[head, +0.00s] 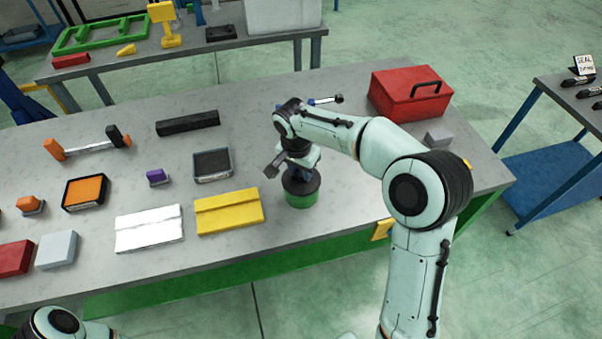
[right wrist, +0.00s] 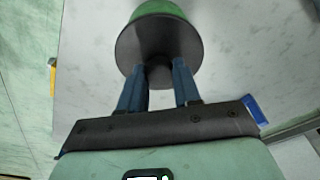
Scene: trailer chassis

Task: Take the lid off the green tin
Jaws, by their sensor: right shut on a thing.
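The green tin (head: 302,200) stands upright near the front edge of the grey workbench, right of the yellow folded piece. Its dark round lid (head: 312,187) sits on top, with no gap visible between them. My right gripper (head: 299,174) is above the tin, pointing down. In the right wrist view, its blue fingers (right wrist: 158,72) are shut on the lid's dark knob (right wrist: 159,77). The lid (right wrist: 150,42) and part of the green tin (right wrist: 157,8) show beyond the fingers. My left gripper is out of view; only part of the left arm shows at the bottom left.
A yellow folded piece (head: 229,212) and a black-topped tray (head: 212,165) lie left of the tin. A red toolbox (head: 410,93) stands at the back right, and a small grey block (head: 438,135) lies in front of it. Bare bench surrounds the tin's near side.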

